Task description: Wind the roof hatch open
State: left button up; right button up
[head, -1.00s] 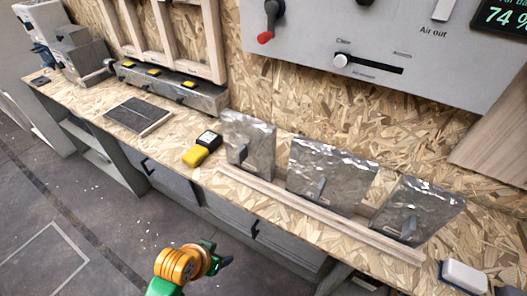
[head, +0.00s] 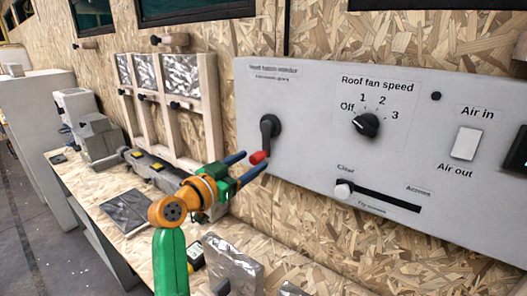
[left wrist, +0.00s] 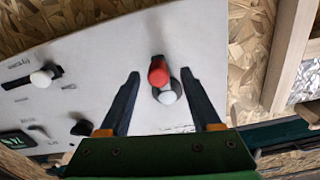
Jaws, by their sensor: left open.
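The roof hatch winder is a dark crank (head: 268,128) at the left end of the grey wall panel (head: 310,110), under a blurred label. Its arm hangs down from the hub and ends in a red knob (head: 259,157). My left gripper (head: 253,161) is open, with its two blue fingers reaching toward the knob from the lower left. In the left wrist view the red knob (left wrist: 158,72) shows between the spread fingertips (left wrist: 160,75), with a gap on both sides. I cannot tell if the tips reach past it. My right gripper is not in view.
Right of the crank the panel carries a roof fan speed dial (head: 366,124), a slider (head: 343,189) and an air switch (head: 466,143). Below, the workbench (head: 90,183) holds a yellow device (head: 195,253) and a metal plate (head: 235,265). A wooden frame (head: 212,105) stands left of the panel.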

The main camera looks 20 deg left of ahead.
pick_arm(q)
jog(key=shift+w+d+r, duration=0.15)
jog(key=shift+w+r, duration=0.05)
jog(key=shift+r, duration=0.3)
jog(key=shift+w+d+p, duration=0.15)
jog(key=shift+w+p, duration=0.1)
jog(key=shift+p, duration=0.15)
jog(key=shift+w+d+f, duration=0.2)
jog(key=shift+w+d, duration=0.05)
jog(key=shift+w, duration=0.3)
jog(key=shift+w+d+f, duration=0.15)
jog(key=shift+w+d, duration=0.1)
jog(key=shift+w, duration=0.25)
jog(key=shift+w+f, duration=0.2)
jog(key=shift+w, duration=0.15)
jog(key=shift+s, duration=0.15)
jog(key=shift+c, duration=0.2)
jog(key=shift+s+a+r, duration=0.15)
jog(key=c, duration=0.4)
grip_shut()
jog(key=shift+r, duration=0.1)
